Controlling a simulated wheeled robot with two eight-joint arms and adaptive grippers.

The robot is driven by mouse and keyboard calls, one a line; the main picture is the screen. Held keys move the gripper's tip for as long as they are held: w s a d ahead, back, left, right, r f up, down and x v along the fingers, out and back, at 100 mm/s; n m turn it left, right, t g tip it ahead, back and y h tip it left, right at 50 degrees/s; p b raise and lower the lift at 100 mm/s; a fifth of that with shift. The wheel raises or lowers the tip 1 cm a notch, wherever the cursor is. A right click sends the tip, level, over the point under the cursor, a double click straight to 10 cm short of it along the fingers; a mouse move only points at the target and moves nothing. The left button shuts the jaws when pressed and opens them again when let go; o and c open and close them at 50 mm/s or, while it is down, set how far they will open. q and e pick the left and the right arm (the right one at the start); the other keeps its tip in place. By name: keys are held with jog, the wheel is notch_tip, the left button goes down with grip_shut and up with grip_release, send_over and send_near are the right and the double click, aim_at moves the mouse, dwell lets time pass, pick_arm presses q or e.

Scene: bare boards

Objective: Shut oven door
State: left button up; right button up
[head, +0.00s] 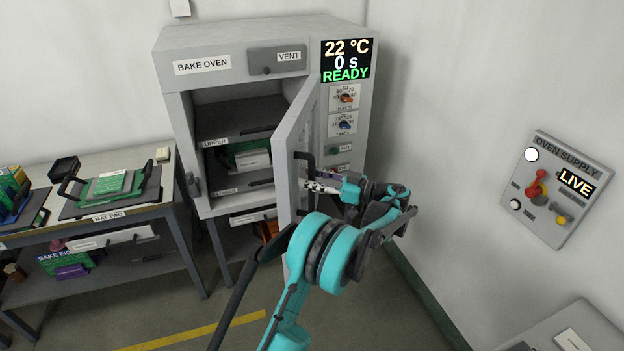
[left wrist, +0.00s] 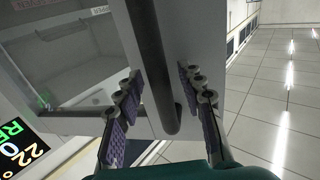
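The grey bake oven (head: 205,45) stands against the back wall in the head view. Its door (head: 290,155) is hinged on the right and stands well open, swung out toward me. The dark bar handle (head: 303,170) is on the door's outer face; it also shows in the left wrist view (left wrist: 157,70). My left gripper (head: 318,187) is at the handle. In the left wrist view its fingers (left wrist: 160,88) are spread, one on each side of the bar, with gaps visible. My right gripper is not in view.
Inside the oven are an upper shelf (head: 235,118) and a green and white load (head: 250,157) below it. A table with mats (head: 110,213) stands at the left. An oven supply panel (head: 550,190) is on the right wall. Floor before the oven is clear.

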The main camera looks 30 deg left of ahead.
pick_arm(q)
grip_shut()
jog(key=shift+s+a, duration=0.2)
jog(key=shift+a, duration=0.05)
jog(key=s+a+m+t, duration=0.2)
jog(key=a+t, duration=0.1)
jog(key=a, duration=0.4)
jog(key=s+a+m+t, duration=0.1)
jog(key=s+a+t, duration=0.15)
jog(key=a, duration=0.45)
jog(key=w+a+m+t+h, duration=0.2)
jog(key=a+m+t, duration=0.1)
jog(key=a, duration=0.8)
jog(key=w+a+m+t+h, duration=0.2)
jog(key=w+a+m+t, duration=0.1)
jog(key=a, duration=0.8)
jog(key=w+a+m+t+h, duration=0.2)
jog(key=a+t, duration=0.3)
jog(key=a, duration=0.6)
jog(key=shift+w+r+m+h+p, duration=0.15)
jog(key=shift+w+m+h+p, duration=0.15)
jog(key=shift+w+m+h, duration=0.25)
jog(key=shift+w, duration=0.15)
